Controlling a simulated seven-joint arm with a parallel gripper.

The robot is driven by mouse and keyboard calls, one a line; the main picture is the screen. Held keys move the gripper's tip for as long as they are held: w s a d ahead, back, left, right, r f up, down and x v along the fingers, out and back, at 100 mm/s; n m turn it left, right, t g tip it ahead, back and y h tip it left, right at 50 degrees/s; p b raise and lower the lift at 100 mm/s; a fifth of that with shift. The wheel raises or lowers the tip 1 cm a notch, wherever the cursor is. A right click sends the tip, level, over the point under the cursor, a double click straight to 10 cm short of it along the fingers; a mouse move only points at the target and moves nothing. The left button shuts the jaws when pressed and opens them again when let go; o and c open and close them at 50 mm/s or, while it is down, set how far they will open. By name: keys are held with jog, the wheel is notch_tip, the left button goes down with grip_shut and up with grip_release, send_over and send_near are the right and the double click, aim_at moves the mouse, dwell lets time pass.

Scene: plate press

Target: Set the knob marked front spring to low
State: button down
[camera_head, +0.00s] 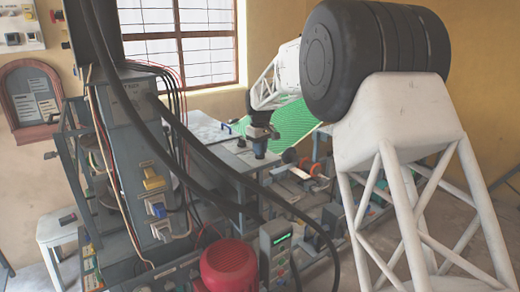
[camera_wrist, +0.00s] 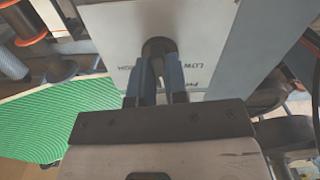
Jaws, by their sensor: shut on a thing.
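In the wrist view, a dark round knob (camera_wrist: 156,46) stands on a light panel. My gripper (camera_wrist: 158,68) is shut on the knob, one blue-grey finger on each side. The knob's pointer direction cannot be made out. In the head view my gripper (camera_head: 260,146) points down at the grey machine top (camera_head: 233,152); the knob is hidden there.
Green ribbed sheet (camera_head: 292,120) lies behind the gripper, with orange-red rollers (camera_head: 290,156) to its right. Thick black cables (camera_head: 190,140) hang in front of the machine. A red motor cover (camera_head: 229,266) and a button box (camera_head: 275,255) stand in front.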

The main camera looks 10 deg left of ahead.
jog(key=n, duration=0.5)
jog(key=shift+r+n, duration=0.1)
jog(key=shift+n, duration=0.2)
jog(key=n, duration=0.4)
jog(key=shift+n, duration=0.4)
jog(key=c, duration=1.1)
grip_release()
jog(key=shift+c, duration=0.2)
jog(key=shift+r, duration=3.85)
